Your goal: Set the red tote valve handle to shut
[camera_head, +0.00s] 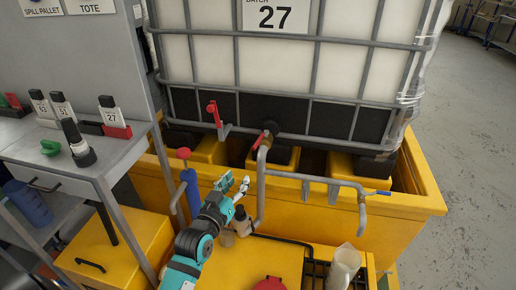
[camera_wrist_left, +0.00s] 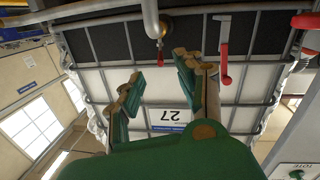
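The caged tote (camera_head: 300,65) labelled 27 stands in a yellow spill pallet (camera_head: 400,200). A red lever handle (camera_head: 213,110) stands nearly upright beside a grey bracket low on the tote's front; it also shows in the left wrist view (camera_wrist_left: 223,62). To its right, a dark red part (camera_head: 261,139) sits at the tote's outlet, near a bent grey pipe (camera_head: 262,185). I cannot tell the valve's setting. My left gripper (camera_head: 236,184) is in front of and below these parts, touching neither. Its fingers (camera_wrist_left: 158,84) are apart and empty. My right gripper is not in view.
The grey pipe rises just right of my left gripper. A blue cylinder with a red knob (camera_head: 183,153) is at its left. A side bench (camera_head: 105,160) with labelled bottles stands left. A pale jug (camera_head: 343,268) is at front right. Open floor (camera_head: 470,130) lies right.

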